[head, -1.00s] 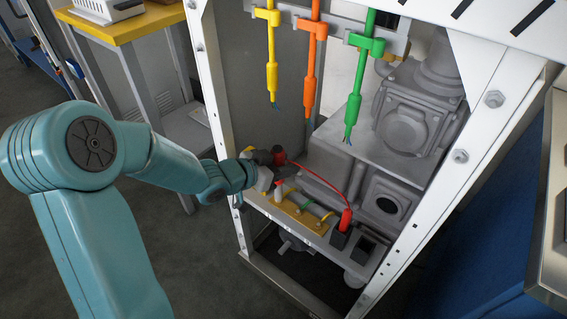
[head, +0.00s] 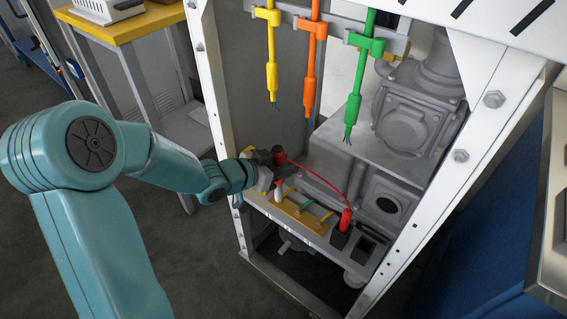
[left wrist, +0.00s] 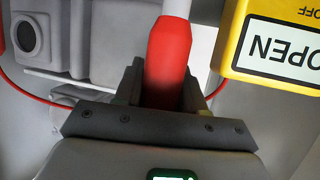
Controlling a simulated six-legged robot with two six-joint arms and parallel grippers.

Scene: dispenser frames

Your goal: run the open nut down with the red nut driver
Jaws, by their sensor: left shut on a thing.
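My left gripper (left wrist: 165,95) is shut on the red nut driver (left wrist: 170,50), with a dark finger on each side of the red handle. The driver's pale shaft runs out of the top of the left wrist view. In the head view, my left gripper (head: 268,160) holds the red driver (head: 278,155) roughly upright above the left end of the yellow terminal strip (head: 305,216). A pale shaft shows under it. The nut and the driver's tip are too small or hidden, so I cannot tell whether they touch. My right gripper is not in view.
A red plug (head: 346,219) with a thin red cable stands right of the strip. A yellow block marked OPEN (left wrist: 275,45) is close to the driver. White frame posts (head: 218,110) flank the opening.

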